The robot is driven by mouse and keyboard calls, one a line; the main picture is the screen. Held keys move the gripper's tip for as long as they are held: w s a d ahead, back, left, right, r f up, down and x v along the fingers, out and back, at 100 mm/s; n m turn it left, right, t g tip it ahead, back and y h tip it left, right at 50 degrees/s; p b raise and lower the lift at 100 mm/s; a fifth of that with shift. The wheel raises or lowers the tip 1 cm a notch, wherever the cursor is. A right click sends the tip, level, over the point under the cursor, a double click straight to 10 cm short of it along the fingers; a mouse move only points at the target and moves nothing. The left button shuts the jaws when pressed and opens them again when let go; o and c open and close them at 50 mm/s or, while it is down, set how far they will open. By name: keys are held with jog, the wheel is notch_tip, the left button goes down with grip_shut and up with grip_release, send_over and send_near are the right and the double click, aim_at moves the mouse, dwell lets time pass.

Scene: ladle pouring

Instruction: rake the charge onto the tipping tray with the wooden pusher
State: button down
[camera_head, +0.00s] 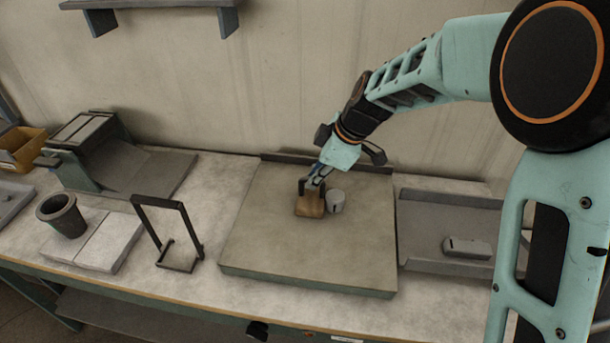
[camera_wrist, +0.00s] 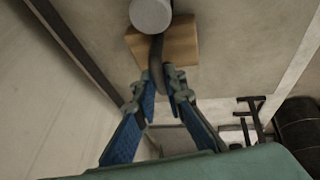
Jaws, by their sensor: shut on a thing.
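The wooden pusher (camera_head: 311,205) is a small brown block with a dark upright handle; it sits on or just above the raised grey slab, and I cannot tell which. My gripper (camera_head: 315,181) is shut on the handle. In the wrist view the blue fingers of my gripper (camera_wrist: 165,88) close on the dark handle, with the wooden pusher block (camera_wrist: 182,45) beyond. A pale grey cylinder (camera_head: 336,201), likely the charge, stands just right of the block; it is partly cut off in the wrist view (camera_wrist: 150,13). A shallow grey tray (camera_head: 420,240), perhaps the tipping tray, lies right of the slab.
The raised grey slab (camera_head: 300,262) has a low back rail (camera_head: 285,160) and much bare surface. A small grey block (camera_head: 467,247) lies in the right tray. Left stand a black frame (camera_head: 150,205), a dark crucible (camera_head: 70,224) on pale blocks and a yellow bin (camera_head: 22,148).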

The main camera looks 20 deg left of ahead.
jog(key=shift+w+d+p, duration=0.35)
jog(key=shift+w+d, duration=0.2)
jog(key=shift+d, duration=1.55)
jog(key=shift+w+d+p, duration=0.3)
jog(key=shift+w+d, duration=0.25)
jog(key=shift+d, duration=1.5)
jog(key=shift+w+d+p, duration=0.35)
jog(key=shift+w+d, duration=0.2)
jog(key=shift+d, duration=1.55)
jog(key=shift+w+d+f+b, duration=0.1)
jog(key=shift+d+b, duration=0.2)
jog(key=shift+b, duration=0.1)
jog(key=shift+w+d+b, duration=1.1)
jog(key=shift+d+b, duration=0.4)
jog(key=shift+d, duration=2.85)
jog(key=shift+w+d+b, duration=1.1)
jog(key=shift+d+b, duration=0.4)
jog(key=shift+d, duration=2.85)
jog(key=a+r+p, duration=0.2)
jog(key=a+r, duration=0.1)
jog(key=r, duration=0.4)
jog(key=shift+s+r+p, duration=0.15)
jog(key=shift+s+p, duration=0.2)
jog(key=shift+s, duration=0.05)
